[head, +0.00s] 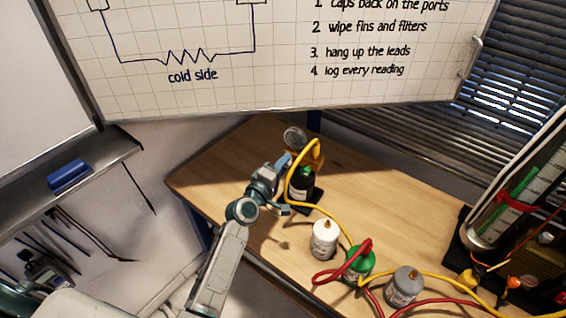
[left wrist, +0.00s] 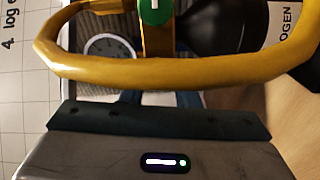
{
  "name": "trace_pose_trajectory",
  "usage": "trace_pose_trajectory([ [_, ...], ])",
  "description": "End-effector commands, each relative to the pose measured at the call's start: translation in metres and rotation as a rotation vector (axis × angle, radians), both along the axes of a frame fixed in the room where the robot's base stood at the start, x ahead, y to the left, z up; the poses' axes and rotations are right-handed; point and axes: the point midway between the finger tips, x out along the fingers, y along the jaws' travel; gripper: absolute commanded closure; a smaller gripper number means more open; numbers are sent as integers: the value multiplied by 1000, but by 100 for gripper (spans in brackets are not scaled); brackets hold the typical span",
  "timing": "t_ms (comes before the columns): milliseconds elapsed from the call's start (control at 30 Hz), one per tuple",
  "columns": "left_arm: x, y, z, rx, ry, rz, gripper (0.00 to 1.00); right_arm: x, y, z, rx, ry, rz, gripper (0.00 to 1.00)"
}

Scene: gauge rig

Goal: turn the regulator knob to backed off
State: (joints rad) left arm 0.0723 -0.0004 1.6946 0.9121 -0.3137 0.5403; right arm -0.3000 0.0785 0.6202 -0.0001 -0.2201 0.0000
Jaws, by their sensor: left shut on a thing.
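The black nitrogen bottle (head: 301,187) stands upright at the back of the wooden bench, with a brass regulator (head: 314,152) and a round gauge (head: 294,138) on top. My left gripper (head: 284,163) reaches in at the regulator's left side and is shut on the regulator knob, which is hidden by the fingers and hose. In the left wrist view the yellow hose (left wrist: 160,76) crosses in front of the fingers. The gauge (left wrist: 104,48) shows behind it, beside a green round part (left wrist: 155,11). The knob's setting cannot be read. My right gripper is not in view.
A white bottle (head: 323,240), a green bottle (head: 359,262) and a grey bottle (head: 405,285) stand towards the bench's front, among red and yellow hoses. A charging cylinder (head: 510,205) stands at right. The bench (head: 225,165) is bare left of the gripper.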

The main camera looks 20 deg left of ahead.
Motion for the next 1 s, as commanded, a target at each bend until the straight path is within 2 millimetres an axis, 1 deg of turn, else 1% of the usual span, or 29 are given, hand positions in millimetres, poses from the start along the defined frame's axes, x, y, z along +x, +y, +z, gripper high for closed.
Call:
trace_pose_trajectory([
  [100,-1,0,-1,-61,20,0,94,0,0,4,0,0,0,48],
  [333,-1,0,-2,-132,37,0,95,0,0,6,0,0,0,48],
  [867,-1,0,-2,-154,43,0,94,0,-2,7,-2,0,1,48],
  [900,-1,0,-2,-154,43,0,66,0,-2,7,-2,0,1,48],
  [967,-1,0,-2,-153,42,-1,54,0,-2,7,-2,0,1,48],
  [1000,-1,0,-2,-153,42,-1,50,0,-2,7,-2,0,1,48],
])
